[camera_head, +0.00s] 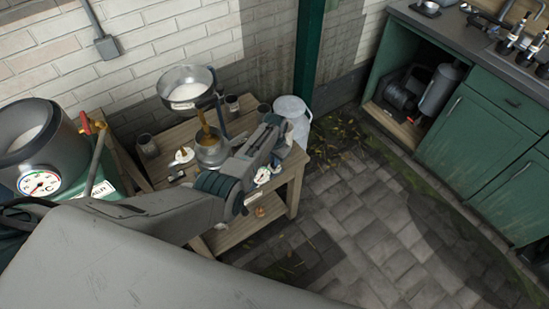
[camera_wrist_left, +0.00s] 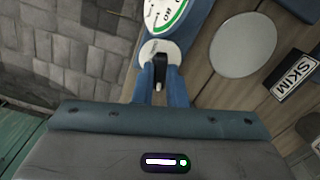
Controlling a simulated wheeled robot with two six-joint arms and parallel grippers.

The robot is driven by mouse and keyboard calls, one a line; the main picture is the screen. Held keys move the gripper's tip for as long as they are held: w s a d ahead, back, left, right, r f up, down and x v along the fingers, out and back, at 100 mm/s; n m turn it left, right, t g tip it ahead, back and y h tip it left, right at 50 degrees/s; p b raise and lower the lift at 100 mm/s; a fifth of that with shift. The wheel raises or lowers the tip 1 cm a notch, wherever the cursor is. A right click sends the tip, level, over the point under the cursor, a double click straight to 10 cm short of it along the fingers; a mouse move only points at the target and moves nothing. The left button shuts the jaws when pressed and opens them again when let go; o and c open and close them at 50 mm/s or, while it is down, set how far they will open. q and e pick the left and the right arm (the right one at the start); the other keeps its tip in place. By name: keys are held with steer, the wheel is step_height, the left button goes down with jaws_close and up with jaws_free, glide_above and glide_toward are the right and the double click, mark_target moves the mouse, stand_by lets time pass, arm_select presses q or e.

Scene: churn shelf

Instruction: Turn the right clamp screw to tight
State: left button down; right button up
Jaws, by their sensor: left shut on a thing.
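My left gripper (camera_head: 270,132) reaches over the right side of the wooden table (camera_head: 240,232), right of the separator with the metal bowl (camera_head: 187,86). In the left wrist view, its two blue fingers (camera_wrist_left: 160,78) are closed around a small black piece (camera_wrist_left: 160,62), in front of a pale round plate and a blue body. A round dial (camera_wrist_left: 167,14) with a green band sits just above. I cannot tell whether the black piece is the right clamp screw. In the head view, my arm and gripper hide it. My right gripper is not in view.
Small cups (camera_head: 148,145) stand on the table. A churn with a gauge (camera_head: 40,183) is at the left. Green cabinets (camera_head: 470,135) line the right.

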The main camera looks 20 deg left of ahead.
arm_select(q)
steer(key=shift+m, duration=1.6)
steer(key=shift+p, duration=0.3)
steer(key=c, duration=1.5)
jaws_free()
steer(key=shift+o, duration=0.2)
